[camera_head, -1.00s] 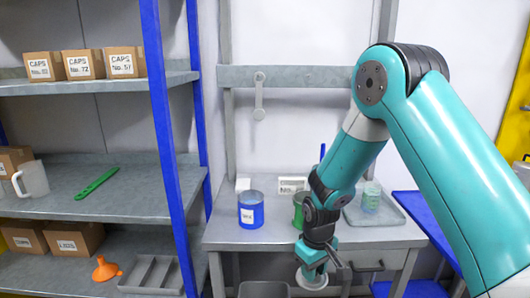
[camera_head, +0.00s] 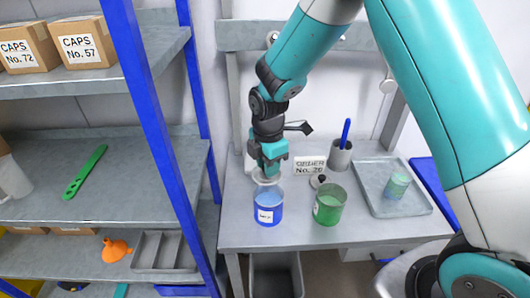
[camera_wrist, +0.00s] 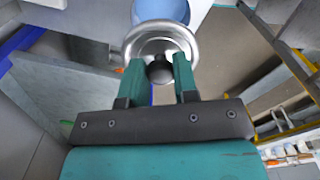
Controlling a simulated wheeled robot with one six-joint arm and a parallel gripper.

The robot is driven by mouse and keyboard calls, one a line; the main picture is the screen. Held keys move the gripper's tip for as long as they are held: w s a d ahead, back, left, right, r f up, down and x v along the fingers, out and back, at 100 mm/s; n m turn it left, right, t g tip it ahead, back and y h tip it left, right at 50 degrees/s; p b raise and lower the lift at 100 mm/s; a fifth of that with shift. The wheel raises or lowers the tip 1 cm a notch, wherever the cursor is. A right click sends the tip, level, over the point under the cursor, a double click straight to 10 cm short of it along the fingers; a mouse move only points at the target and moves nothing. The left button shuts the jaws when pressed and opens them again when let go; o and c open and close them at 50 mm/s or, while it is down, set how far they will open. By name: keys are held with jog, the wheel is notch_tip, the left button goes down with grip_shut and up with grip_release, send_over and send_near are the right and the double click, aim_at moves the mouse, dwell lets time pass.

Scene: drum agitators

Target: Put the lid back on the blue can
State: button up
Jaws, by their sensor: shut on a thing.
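The blue can (camera_head: 268,214) stands upright on the grey bench with its top open and light blue inside. It also shows partly at the top edge of the wrist view (camera_wrist: 164,10). My gripper (camera_head: 268,172) is just above the can's far rim. In the wrist view my gripper (camera_wrist: 158,78) is shut on the dark knob (camera_wrist: 160,70) of the round pale metal lid (camera_wrist: 135,44). The lid (camera_head: 258,179) is just above and behind the can's opening, not seated on it. I cannot tell whether lid and rim touch.
A green can (camera_head: 330,206) stands right of the blue can, with a dark-knobbed round thing (camera_head: 318,181) behind it. A sign (camera_head: 310,166), a cup with a blue rod (camera_head: 340,156) and a tray (camera_head: 411,206) holding a greenish jar (camera_head: 397,185) are near. A blue shelf post (camera_head: 165,150) stands left.

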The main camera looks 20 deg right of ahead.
jog(key=shift+d+f+b, duration=0.15)
jog(key=shift+f+b, duration=0.25)
jog(key=shift+f, duration=0.25)
jog(key=shift+f+b, duration=1.85)
jog(key=shift+f, duration=0.65)
jog(key=shift+d, duration=0.1)
jog(key=shift+f, duration=0.15)
jog(key=o, duration=1.5)
jog(key=shift+c, duration=0.2)
